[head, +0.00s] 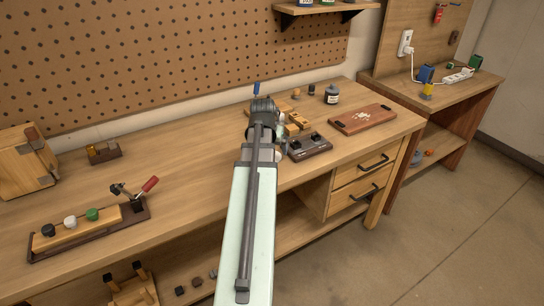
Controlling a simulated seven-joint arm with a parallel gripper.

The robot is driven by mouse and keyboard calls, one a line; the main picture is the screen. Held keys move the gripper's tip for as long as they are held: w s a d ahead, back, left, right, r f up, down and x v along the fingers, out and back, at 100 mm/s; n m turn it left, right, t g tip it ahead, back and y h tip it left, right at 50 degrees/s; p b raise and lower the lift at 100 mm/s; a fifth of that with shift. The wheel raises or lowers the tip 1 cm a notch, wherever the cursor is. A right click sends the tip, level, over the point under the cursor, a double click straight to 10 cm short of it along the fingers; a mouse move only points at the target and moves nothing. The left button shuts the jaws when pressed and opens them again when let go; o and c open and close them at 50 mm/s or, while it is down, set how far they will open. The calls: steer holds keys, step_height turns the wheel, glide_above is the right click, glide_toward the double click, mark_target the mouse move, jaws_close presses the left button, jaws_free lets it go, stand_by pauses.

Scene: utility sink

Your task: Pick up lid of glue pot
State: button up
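A small dark pot with a pale label (332,94) stands near the back right of the workbench; it looks like the glue pot. Its top looks dark, and I cannot tell for sure whether a lid sits on it. A small dark round piece (311,88) lies just left of the pot and is too small to identify. My gripper (262,104) is over the back middle of the bench, left of the pot and apart from it. My own arm hides its fingers, so its opening and anything in it cannot be seen.
A dark tray (310,147) and a reddish-brown board (362,119) lie right of my arm. A blue upright item (256,88) shows behind my gripper. A rack with knobs (92,232) and a wooden block (22,165) are at left. The bench's left middle is mostly clear.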

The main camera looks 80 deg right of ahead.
steer(key=shift+x, duration=1.7)
steer(key=shift+s+a, duration=0.1)
steer(key=shift+a, duration=0.05)
steer(key=c, duration=1)
